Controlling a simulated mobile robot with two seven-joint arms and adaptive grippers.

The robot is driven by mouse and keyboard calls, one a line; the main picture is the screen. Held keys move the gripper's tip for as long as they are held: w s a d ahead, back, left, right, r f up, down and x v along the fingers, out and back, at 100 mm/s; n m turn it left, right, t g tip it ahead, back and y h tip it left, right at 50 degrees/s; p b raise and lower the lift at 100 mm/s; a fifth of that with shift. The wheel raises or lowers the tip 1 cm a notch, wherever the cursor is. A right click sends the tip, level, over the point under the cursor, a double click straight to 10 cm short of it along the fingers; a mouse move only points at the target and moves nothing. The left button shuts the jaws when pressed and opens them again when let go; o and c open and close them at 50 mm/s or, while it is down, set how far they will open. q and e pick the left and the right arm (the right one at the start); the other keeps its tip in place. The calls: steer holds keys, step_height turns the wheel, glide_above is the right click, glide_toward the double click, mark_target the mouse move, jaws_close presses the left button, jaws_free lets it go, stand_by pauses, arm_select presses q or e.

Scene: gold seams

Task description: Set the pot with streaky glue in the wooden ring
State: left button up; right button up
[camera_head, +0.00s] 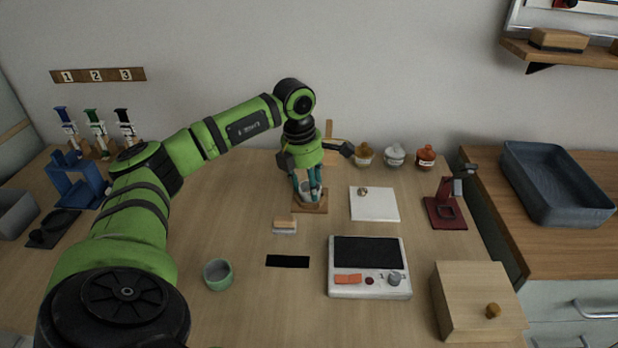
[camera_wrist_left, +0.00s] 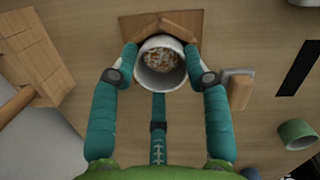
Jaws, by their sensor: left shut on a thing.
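A white pot (camera_wrist_left: 162,66) with brown-and-white streaky contents is held between the fingertips of my left gripper (camera_wrist_left: 161,70), which is shut on it. In the head view the pot (camera_head: 306,188) shows small and partly hidden between the fingers of my left gripper (camera_head: 308,192). It is over or at the near part of a square wooden base (camera_head: 312,209). In the wrist view this base (camera_wrist_left: 130,30) carries angled wooden strips just beyond the pot. I cannot tell whether the pot touches the base. My right gripper is not in view.
A brush (camera_head: 284,227) lies in front of the base, and a white tile (camera_head: 374,205) lies right of it. A green cup (camera_head: 218,275), a scale-like device (camera_head: 369,285), a red stand (camera_head: 446,212) and lidded jars (camera_head: 395,156) stand around.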

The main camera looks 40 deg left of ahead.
arm_select(q)
steer(key=shift+f, duration=0.1)
stand_by(0.3)
steer(key=o, duration=0.9)
steer(key=shift+c, duration=0.2)
steer(key=shift+s+a+r+p, duration=0.1)
steer(key=shift+s+r+p, duration=0.05)
steer(key=shift+r+p, duration=1.05)
steer(key=shift+s+a+r+p, duration=0.15)
steer(key=shift+r+p, duration=0.7)
steer(key=shift+r, duration=0.5)
steer(key=shift+d, duration=0.1)
step_height(320, 180, up, 12)
steer(key=s, duration=0.1)
steer(key=shift+s+a, duration=0.25)
steer(key=shift+a, duration=0.1)
steer(key=shift+f, duration=0.1)
